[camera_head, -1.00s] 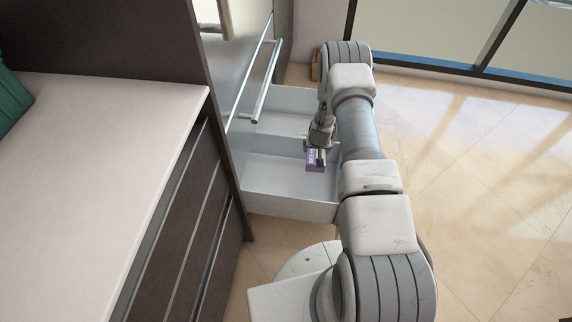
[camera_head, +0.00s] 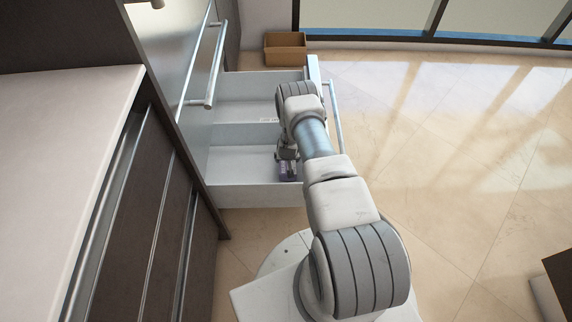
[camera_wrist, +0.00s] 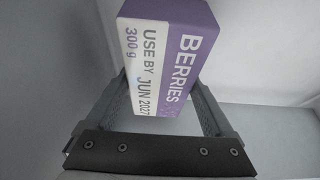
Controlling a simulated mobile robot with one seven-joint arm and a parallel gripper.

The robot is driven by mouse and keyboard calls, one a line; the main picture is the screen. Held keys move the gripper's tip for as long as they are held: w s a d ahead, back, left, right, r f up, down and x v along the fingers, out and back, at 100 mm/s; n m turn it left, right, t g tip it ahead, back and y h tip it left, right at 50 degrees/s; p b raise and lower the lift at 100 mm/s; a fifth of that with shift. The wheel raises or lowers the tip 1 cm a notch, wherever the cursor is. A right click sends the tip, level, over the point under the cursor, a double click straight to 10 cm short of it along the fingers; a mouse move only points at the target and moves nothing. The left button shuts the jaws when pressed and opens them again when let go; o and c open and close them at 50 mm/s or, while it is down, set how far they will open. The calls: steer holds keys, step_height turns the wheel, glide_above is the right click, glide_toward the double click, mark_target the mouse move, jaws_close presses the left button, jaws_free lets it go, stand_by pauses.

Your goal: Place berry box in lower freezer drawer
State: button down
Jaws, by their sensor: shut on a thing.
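The berry box (camera_wrist: 165,55) is purple and white, with "BERRIES" and "USE BY JUN 2027" on it. In the wrist view it sits between the fingers of my gripper (camera_wrist: 165,100), which is shut on it. Grey drawer surfaces surround the box in the wrist view. I cannot tell whether the box touches the drawer floor.
The freezer door with its long bar handle (camera_head: 215,65) stands left of the drawer. A white counter (camera_head: 60,170) is at the left. A brown open box (camera_head: 286,48) stands on the floor behind the drawer. The tiled floor (camera_head: 440,150) at the right is largely clear.

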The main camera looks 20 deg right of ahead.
mark_target(287, 164)
steer(key=shift+f+b, duration=0.45)
steer(key=shift+f, duration=0.9)
steer(key=shift+f, duration=0.1)
jaws_free()
